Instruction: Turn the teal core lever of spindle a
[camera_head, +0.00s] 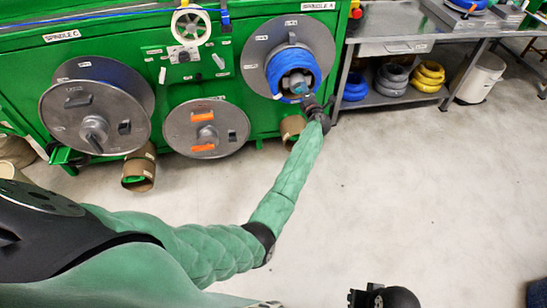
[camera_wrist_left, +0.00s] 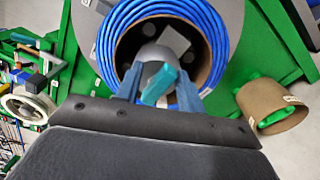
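Spindle A (camera_head: 312,35) is the large grey disc at the right end of the green machine, with a blue cable coil (camera_head: 277,68) around its core. The teal core lever (camera_head: 300,89) sits at the core's centre, partly hidden by my gripper. My left gripper (camera_head: 306,101) is at the core from below. In the left wrist view the teal lever (camera_wrist_left: 158,86) stands tilted between the two spread fingers of my left gripper (camera_wrist_left: 159,92). I cannot tell if either finger touches it. A black part of my right arm shows at the bottom edge; its fingers are not clear.
Spindle C (camera_head: 75,125) and a grey disc with orange handles (camera_head: 182,140) are left of spindle A. A cardboard tube (camera_head: 292,128) sticks out below spindle A and shows in the wrist view (camera_wrist_left: 262,98). A bench (camera_head: 405,25) with coils stands right.

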